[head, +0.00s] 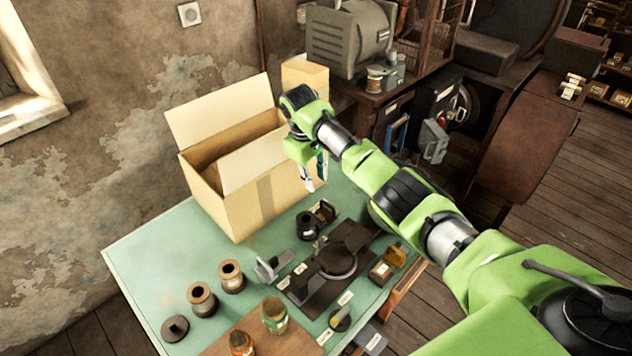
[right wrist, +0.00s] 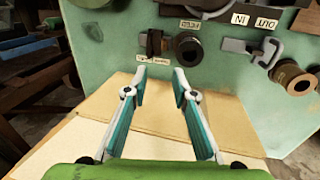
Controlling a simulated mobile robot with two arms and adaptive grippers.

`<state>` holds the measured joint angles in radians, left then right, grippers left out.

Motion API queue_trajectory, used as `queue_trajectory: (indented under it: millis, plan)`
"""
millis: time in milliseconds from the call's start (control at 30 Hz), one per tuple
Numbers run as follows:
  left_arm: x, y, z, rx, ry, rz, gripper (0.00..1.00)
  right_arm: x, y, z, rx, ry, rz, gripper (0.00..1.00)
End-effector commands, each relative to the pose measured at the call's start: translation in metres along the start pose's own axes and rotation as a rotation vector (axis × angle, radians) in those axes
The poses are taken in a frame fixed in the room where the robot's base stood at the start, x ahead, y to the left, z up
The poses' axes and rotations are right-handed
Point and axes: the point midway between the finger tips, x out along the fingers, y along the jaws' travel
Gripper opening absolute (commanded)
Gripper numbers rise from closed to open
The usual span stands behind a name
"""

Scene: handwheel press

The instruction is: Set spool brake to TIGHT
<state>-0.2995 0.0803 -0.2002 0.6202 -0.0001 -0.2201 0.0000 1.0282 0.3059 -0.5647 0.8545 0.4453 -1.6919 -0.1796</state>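My right gripper (head: 314,178) hangs above the table, by the right side of the open cardboard box. In the right wrist view its two teal fingers (right wrist: 160,82) are apart with nothing between them. Beyond the fingertips, a dark block-like fitting (right wrist: 153,43) stands beside a black spool (right wrist: 187,49); these look like the spool brake parts. Small labels lie by the fitting, too blurred to read for its setting. In the head view the fitting (head: 323,211) and black spool (head: 306,227) sit on the green table, apart from the gripper. My left gripper is not in view.
The cardboard box (head: 242,200) stands close to the gripper, with raised flaps. The handwheel press (head: 325,275) occupies the table's front middle. Brown spools (head: 202,298) and jars on a wooden board (head: 225,341) stand front left. The green table (head: 150,255) is clear at left.

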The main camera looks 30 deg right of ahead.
Motion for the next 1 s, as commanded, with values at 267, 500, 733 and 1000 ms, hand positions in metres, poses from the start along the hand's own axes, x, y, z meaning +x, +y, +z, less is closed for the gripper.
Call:
queue_trajectory:
  millis: [267,500,733,1000]
  plan:
    - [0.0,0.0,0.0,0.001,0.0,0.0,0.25,-0.02,0.001,-0.001,0.0,0.001,0.001,0.25]
    - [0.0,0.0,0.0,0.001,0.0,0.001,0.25,-0.026,0.0,0.0,0.0,0.0,0.0,0.25]
    - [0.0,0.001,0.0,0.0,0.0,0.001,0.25,-0.026,0.0,0.0,0.0,0.0,-0.001,0.25]
    - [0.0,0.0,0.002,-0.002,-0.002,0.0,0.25,-0.03,0.0,-0.001,0.0,0.001,0.0,0.25]
